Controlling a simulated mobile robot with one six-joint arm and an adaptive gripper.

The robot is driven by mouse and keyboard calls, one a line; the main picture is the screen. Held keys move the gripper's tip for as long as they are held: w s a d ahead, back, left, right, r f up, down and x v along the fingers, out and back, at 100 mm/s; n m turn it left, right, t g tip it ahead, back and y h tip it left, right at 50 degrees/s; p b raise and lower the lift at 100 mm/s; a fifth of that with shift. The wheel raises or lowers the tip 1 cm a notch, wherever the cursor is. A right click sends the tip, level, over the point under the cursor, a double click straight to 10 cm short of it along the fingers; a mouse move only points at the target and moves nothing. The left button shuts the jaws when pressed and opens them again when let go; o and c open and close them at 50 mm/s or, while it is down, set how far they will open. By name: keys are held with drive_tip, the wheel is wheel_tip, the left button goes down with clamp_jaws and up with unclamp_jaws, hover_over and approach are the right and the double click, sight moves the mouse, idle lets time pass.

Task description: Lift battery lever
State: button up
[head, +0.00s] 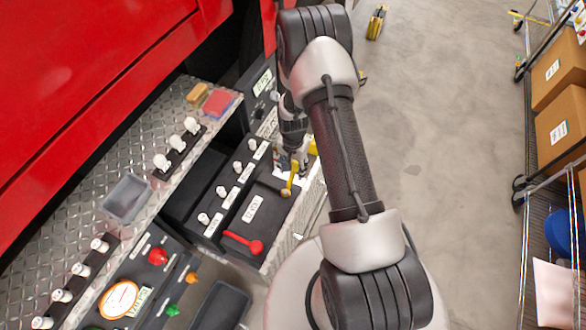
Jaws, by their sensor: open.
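A black panel carries a red lever (243,243) lying flat near its lower end and a yellow lever (290,181) near its right side. The labels are too small to read, so I cannot tell which one is the battery lever. My gripper (289,165) is open, pointing down at the upper end of the yellow lever. It is small and partly hidden by my arm, and I cannot tell whether it touches the lever.
Several small knobs line the black panel (232,185). Shelves with cardboard boxes (556,70) stand at right.

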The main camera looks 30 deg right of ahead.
sight(293, 174)
wheel_tip(293, 174, up, 11)
idle(0.3)
drive_tip(key=shift+a+f, duration=0.1)
drive_tip(key=shift+f, duration=0.05)
